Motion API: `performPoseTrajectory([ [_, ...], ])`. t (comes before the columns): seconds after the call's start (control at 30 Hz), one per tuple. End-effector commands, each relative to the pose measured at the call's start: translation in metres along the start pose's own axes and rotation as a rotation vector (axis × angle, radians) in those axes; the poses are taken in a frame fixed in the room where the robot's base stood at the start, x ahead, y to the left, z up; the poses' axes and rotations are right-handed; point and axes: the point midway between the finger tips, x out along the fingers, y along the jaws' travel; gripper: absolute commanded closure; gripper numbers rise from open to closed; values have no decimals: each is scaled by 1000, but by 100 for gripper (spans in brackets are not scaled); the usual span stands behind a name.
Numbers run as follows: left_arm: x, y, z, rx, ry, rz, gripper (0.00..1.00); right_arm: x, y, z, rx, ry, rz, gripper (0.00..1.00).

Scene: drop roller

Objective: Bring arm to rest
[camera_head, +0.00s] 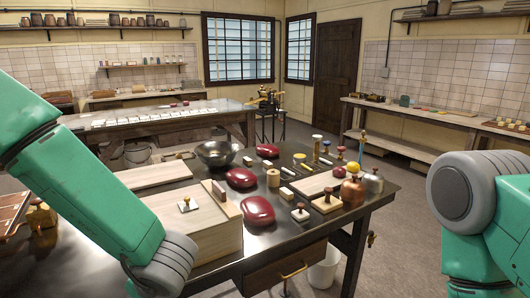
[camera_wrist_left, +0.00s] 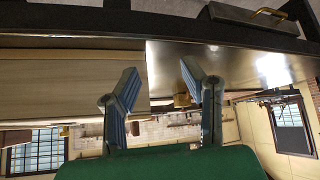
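My left arm (camera_head: 100,205) comes in from the left in the head view and reaches down to the near edge of the dark table (camera_head: 290,235). Its gripper is hidden below the picture there. In the left wrist view my left gripper (camera_wrist_left: 160,78) has its two fingers apart with nothing between them. Behind the fingers are a pale wooden surface (camera_wrist_left: 65,82) on the left and the shiny dark table top on the right. My right arm (camera_head: 475,210) shows at the right edge of the head view, beside the table, and its gripper is out of the picture.
A wooden box (camera_head: 205,232) stands close to my left arm. Dark red rounded things (camera_head: 258,210), a metal bowl (camera_head: 217,153), copper pots (camera_head: 352,192) and several small stamps crowd the table. A drawer (camera_head: 290,267) with a brass handle is under the near edge. Floor is open at right.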

Motion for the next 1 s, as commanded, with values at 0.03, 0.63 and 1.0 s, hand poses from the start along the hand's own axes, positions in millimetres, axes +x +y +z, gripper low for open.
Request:
performPoseTrajectory([
  [0.03, 29, -10, 20, 67, 10, 23, 63, 14, 0, 1, 0, 0, 0, 64],
  [0.63, 169, -229, 262, 944, -497, 323, 63, 102, -1, 6, 0, 0, 0, 64],
  [1.0, 164, -253, 275, 1003, -573, 333, 63, 104, -1, 6, 0, 0, 0, 64],
])
